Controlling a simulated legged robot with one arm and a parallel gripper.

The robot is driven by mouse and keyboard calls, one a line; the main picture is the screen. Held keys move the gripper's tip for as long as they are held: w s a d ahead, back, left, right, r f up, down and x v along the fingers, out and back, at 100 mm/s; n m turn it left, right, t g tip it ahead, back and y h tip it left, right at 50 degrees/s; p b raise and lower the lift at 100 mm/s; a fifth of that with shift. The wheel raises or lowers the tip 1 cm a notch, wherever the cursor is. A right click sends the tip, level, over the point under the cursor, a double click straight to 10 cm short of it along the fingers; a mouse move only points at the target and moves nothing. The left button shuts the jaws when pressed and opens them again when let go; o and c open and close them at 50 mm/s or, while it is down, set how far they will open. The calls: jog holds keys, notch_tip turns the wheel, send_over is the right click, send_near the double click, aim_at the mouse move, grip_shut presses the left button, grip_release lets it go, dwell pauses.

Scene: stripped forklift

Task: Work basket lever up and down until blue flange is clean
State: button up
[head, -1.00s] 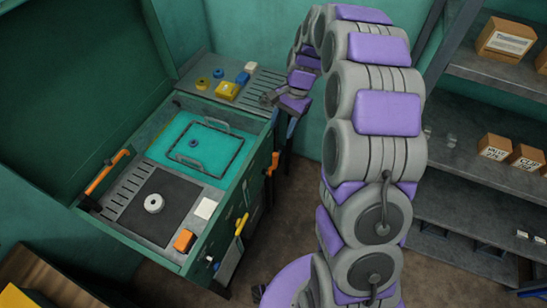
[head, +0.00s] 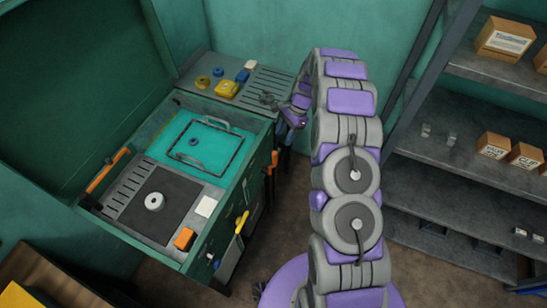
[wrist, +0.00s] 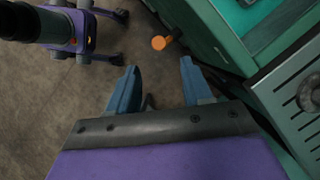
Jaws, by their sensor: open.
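The blue flange (head: 193,142) is a small blue ring in the wire basket (head: 222,160), which sits in the teal liquid of the wash tank. Whether dirt is on the flange is too small to tell. An orange-ended lever (head: 272,163) sticks out at the tank's right side. In the wrist view the orange end (wrist: 159,42) shows just beyond the fingertips, roughly between them and apart from both. My gripper (wrist: 158,66) is open and empty, with two blue fingers. In the head view it is mostly hidden behind my arm and the bench edge.
An orange bar (head: 106,170) is at the tank's left, and a yellow handle (head: 241,221) is on its front. A white ring (head: 154,201) lies on the dark mat. Shelves (head: 470,130) stand at right.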

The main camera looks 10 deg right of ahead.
jog(key=b+x, duration=0.1)
jog(key=x, duration=1.1)
jog(key=shift+f, duration=0.35)
grip_shut()
